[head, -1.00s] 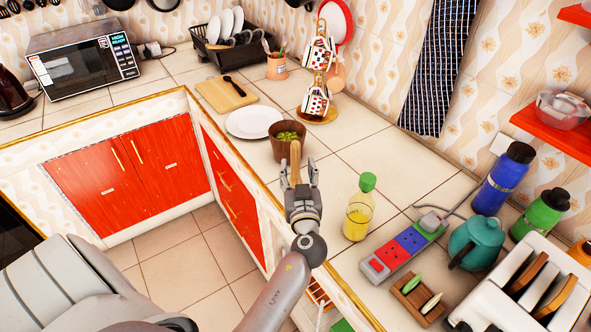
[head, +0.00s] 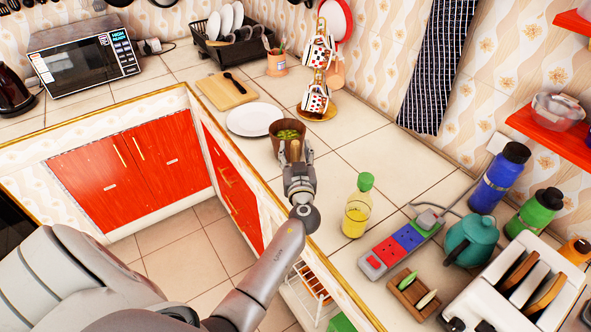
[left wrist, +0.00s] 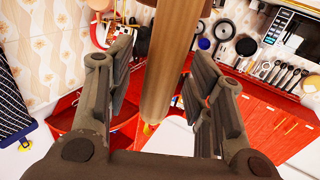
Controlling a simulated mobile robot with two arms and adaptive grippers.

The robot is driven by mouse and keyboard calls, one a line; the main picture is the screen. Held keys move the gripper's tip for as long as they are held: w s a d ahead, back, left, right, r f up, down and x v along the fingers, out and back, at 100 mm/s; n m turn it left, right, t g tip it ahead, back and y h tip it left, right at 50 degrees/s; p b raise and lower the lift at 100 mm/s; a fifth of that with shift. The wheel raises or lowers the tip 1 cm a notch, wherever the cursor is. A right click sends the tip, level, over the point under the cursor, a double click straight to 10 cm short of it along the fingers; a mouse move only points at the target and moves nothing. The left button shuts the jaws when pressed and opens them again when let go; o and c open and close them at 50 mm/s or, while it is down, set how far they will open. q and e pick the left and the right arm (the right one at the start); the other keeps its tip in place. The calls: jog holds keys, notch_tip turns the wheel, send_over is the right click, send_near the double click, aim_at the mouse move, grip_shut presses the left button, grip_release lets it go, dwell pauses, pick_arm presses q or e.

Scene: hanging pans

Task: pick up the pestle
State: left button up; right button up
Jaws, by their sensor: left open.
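The wooden pestle (head: 295,151) stands in a brown mortar (head: 276,142) with green contents, on the counter in the head view. In the left wrist view the pestle (left wrist: 168,70) is a long brown shaft between the two fingers. My left gripper (head: 298,158) is at the near side of the mortar, and it also shows in the left wrist view (left wrist: 160,85). It is open, with a gap visible on each side of the shaft. The gripper hides part of the pestle in the head view. My right gripper is not in view.
A white plate (head: 254,119) lies behind the mortar. A mug stand (head: 317,95) is at the back. A yellow bottle with a green cap (head: 357,210) stands to the right, near a power strip (head: 401,243). The counter between mortar and bottle is clear.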

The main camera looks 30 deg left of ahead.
pick_arm(q)
jog(key=shift+c, duration=0.2)
grip_shut()
jog(key=shift+w+r, duration=0.1)
jog(key=shift+r, duration=0.05)
